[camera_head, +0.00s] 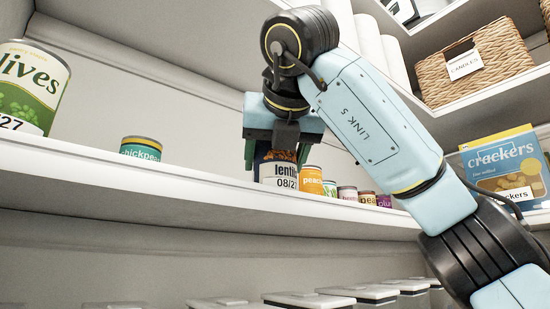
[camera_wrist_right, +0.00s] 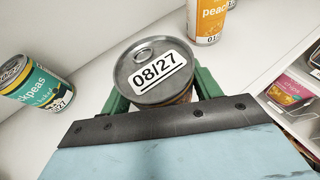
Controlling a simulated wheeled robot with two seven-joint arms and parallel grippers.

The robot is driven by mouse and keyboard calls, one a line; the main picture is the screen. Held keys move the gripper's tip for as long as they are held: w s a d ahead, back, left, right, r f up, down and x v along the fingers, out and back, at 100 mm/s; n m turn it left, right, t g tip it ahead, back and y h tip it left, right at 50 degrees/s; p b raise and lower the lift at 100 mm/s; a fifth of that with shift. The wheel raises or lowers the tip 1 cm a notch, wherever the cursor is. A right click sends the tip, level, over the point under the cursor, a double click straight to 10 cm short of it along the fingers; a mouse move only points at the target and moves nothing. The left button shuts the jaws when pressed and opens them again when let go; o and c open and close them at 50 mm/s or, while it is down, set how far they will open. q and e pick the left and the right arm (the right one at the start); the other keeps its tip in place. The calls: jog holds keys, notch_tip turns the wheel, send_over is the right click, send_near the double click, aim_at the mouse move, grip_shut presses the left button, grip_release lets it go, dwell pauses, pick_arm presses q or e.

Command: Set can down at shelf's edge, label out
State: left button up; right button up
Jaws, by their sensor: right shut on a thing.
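The lentil can (camera_head: 279,174) stands upright between the fingers of my right gripper (camera_head: 276,158). Its white label with "lenti" and "08/27" faces out toward the head camera. In the right wrist view the can's grey lid (camera_wrist_right: 140,58) shows a ring pull and an "08/27" sticker. The green fingers of my right gripper (camera_wrist_right: 160,96) are shut on its sides. The can is at the front of the white shelf (camera_head: 150,180). I cannot tell whether its base touches the board. My left gripper is not in view.
A chickpea can (camera_head: 140,149) stands to the left, with a large olives can (camera_head: 30,88) farther left. A peach can (camera_head: 311,180) and several smaller cans stand to the right. A crackers box (camera_head: 505,170) and a wicker basket (camera_head: 478,65) are at far right. Shelf between chickpeas and lentils is clear.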

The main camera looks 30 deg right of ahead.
jog(key=shift+f, duration=0.2)
jog(key=o, duration=1.2)
jog(key=shift+r, duration=0.15)
jog(key=shift+r, duration=0.2)
jog(key=v, duration=1.2)
jog(key=shift+f, duration=0.15)
